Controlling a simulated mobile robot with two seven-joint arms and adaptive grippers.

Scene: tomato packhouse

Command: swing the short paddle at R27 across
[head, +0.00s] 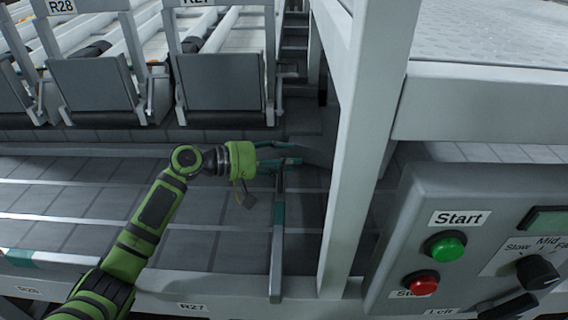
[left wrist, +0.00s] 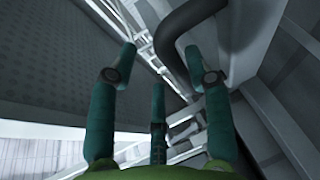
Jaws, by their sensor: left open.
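I cannot tell whether a finger touches the bar. In the left wrist view the open fingers (left wrist: 165,85) hold nothing, and a dark curved pipe shows beyond them. My right gripper is not in view.
A pale upright post (head: 358,150) stands close right of my left gripper. A control panel (head: 400,235) with green and red buttons is at the right. Chutes marked R28 and R27, with dark flaps (head: 222,85), line the far side. The belt at left is largely clear.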

